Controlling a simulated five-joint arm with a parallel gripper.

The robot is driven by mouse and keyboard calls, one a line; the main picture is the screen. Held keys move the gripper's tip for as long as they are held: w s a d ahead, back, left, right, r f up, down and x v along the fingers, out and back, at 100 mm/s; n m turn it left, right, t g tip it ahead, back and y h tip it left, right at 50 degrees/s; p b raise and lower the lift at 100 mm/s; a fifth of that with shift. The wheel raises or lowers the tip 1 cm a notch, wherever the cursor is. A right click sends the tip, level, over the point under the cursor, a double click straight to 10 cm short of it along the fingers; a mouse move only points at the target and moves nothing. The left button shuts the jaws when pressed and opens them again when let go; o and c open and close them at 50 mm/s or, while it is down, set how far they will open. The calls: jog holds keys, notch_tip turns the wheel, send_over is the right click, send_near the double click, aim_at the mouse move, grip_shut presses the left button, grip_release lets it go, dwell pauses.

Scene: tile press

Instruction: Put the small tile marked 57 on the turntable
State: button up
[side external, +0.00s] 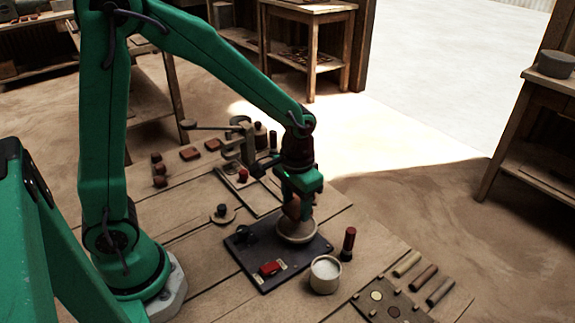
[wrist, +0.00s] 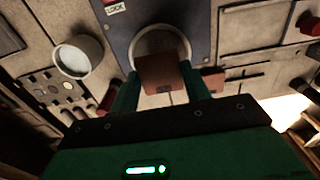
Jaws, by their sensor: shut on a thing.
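My gripper (side external: 298,192) is shut on a reddish-brown tile (wrist: 163,74), which shows between its two green fingers in the wrist view. The tile also shows below the jaws in the side view (side external: 292,208). No number can be read on it.
The dark plate (side external: 243,262) carries a red lock switch (side external: 270,268) and a black knob (side external: 243,232). More brown tiles (side external: 190,153) lie at the back, near a press (side external: 246,143).

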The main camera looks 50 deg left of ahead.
aim_at(296, 208)
jog(key=shift+f, duration=2)
jog(key=shift+f, duration=0.15)
jog(key=o, duration=1)
notch_tip(296, 208, up, 12)
jog(key=shift+r, duration=0.15)
jog(key=shift+s+r, duration=0.1)
